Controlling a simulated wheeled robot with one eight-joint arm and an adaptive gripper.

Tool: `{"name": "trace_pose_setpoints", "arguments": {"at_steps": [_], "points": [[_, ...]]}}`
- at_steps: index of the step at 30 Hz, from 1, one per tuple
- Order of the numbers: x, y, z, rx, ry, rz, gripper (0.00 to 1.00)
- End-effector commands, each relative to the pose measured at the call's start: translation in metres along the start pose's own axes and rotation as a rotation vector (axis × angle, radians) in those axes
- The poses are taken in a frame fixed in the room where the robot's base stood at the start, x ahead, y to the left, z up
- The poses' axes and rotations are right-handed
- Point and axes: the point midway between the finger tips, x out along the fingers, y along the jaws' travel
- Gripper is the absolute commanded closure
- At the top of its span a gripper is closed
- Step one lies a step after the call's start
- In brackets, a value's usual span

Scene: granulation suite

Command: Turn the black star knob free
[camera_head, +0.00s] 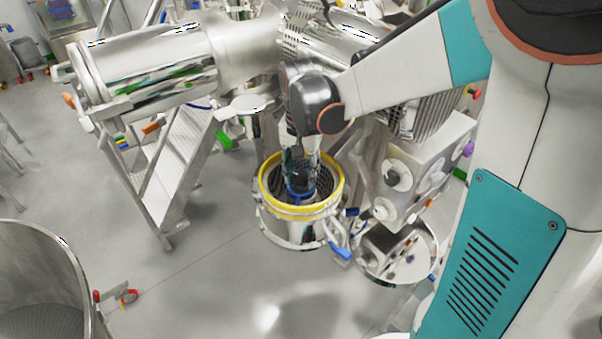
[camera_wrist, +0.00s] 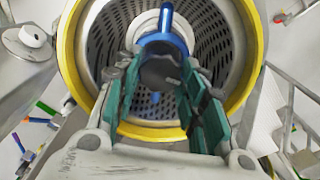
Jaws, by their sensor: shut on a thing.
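The black star knob (camera_wrist: 160,73) sits at the centre of a round perforated basket (camera_wrist: 115,40) with a yellow rim, just in front of a blue part (camera_wrist: 163,42). My gripper (camera_wrist: 159,82) reaches into the basket, its two green-padded fingers on either side of the knob and shut on it. The fingers cover the sides of the knob. In the head view my gripper (camera_head: 301,172) points down into the yellow-rimmed basket (camera_head: 263,187). The knob there is small and mostly hidden by the gripper.
A large shiny steel cylinder (camera_head: 150,75) lies behind and left of the basket, with metal steps (camera_head: 180,165) below it. A steel box (camera_head: 425,170) with round fittings stands close on the right. A big steel drum (camera_head: 40,270) is at the lower left. Grey floor (camera_head: 190,270) is clear in front.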

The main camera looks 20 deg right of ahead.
Motion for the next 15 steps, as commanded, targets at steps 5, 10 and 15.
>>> {"name": "trace_pose_setpoints", "arguments": {"at_steps": [5, 10, 15], "points": [[0.0009, -0.0003, -0.0004, -0.167, 0.001, 0.000, 0.86], [0.0008, -0.0004, -0.0004, -0.329, 0.001, 0.000, 0.86], [0.0005, -0.0006, -0.0003, -0.490, 0.001, 0.000, 0.86]]}}
